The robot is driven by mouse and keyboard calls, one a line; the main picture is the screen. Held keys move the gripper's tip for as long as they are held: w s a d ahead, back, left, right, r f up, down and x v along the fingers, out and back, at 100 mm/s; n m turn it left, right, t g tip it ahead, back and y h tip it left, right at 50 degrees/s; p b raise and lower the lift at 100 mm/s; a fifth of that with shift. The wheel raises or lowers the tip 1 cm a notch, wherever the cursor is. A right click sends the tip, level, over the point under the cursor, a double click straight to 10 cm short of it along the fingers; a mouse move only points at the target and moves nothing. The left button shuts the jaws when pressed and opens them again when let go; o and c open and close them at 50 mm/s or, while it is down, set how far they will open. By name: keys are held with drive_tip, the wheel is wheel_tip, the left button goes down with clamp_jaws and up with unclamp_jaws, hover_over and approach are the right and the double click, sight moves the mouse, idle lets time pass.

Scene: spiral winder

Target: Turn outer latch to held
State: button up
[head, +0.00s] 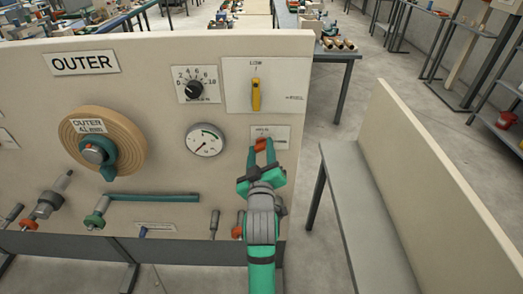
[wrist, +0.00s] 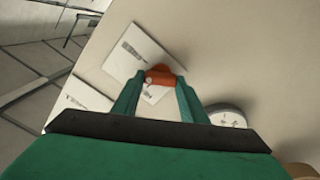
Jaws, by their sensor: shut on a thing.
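The outer latch (head: 262,145) is a small orange-red knob on a white plate (head: 283,137) low on the right side of the panel marked OUTER. My gripper (head: 261,149) reaches up to it from below, with its green fingers on either side of the knob. In the wrist view the latch (wrist: 160,74) sits between the fingertips, and my gripper (wrist: 162,85) is shut on it. The plate's lettering is partly covered and too small to read fully, so I cannot tell the latch's setting.
A yellow lever (head: 256,94) on a white plate is above the latch. A round gauge (head: 205,140) and a black dial (head: 195,88) are to the left. A grey bench (head: 365,215) with an upright board stands to the right, with a floor gap between.

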drive_tip(key=n, duration=0.5)
drive_tip(key=shift+f+n, duration=0.1)
drive_tip(key=shift+n, duration=0.2)
drive_tip(key=n, duration=0.5)
drive_tip(key=shift+a+f+n, duration=0.1)
drive_tip(key=shift+a+n, duration=0.05)
drive_tip(key=shift+n, duration=0.15)
drive_tip(key=o, duration=1)
drive_tip(key=shift+o, duration=0.2)
drive_tip(key=s, duration=1.1)
drive_tip(key=shift+w, duration=0.1)
